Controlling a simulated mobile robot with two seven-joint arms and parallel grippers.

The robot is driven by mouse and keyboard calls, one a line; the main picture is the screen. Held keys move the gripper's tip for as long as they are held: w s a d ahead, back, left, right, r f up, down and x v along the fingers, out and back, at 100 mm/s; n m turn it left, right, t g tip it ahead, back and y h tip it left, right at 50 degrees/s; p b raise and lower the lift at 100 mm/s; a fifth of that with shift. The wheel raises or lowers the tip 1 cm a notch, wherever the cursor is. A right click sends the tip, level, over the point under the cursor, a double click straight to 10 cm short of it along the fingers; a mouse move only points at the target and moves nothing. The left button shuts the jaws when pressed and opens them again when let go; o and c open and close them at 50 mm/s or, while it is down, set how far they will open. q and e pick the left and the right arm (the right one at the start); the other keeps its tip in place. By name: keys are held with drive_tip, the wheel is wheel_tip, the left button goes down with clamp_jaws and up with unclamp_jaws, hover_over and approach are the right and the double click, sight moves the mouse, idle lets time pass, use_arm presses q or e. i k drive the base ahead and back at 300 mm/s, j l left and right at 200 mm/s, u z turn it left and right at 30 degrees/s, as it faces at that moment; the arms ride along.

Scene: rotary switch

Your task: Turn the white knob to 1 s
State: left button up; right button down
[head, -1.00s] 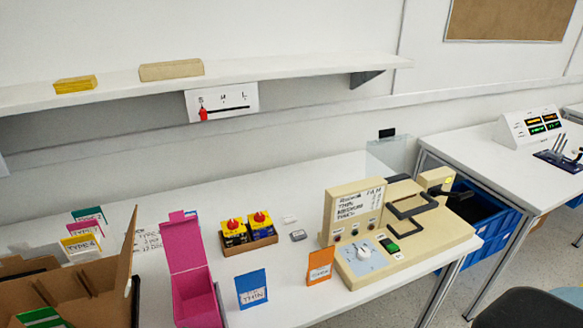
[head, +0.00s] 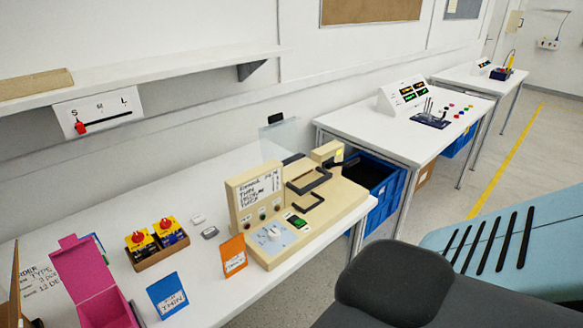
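The white knob (head: 273,234) sits on a light blue-grey dial plate (head: 258,243) at the front left of the beige machine (head: 335,212). The marks around the knob are too small to read. A green switch (head: 297,222) is to the right of the dial. The machine's upright panel (head: 254,193) carries handwritten lines and small round indicators. Neither of my grippers is in view.
A blue card (head: 167,297) and an orange card (head: 233,255) stand left of the machine. A pink box (head: 92,285) and a tray of yellow-black boxes (head: 160,256) are farther left. A dark chair (head: 390,285) stands before the table's right end.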

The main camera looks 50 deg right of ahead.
sight(274, 234)
drive_tip(key=z, duration=1.8)
drive_tip(key=k+j, duration=0.6)
drive_tip(key=k, duration=0.1)
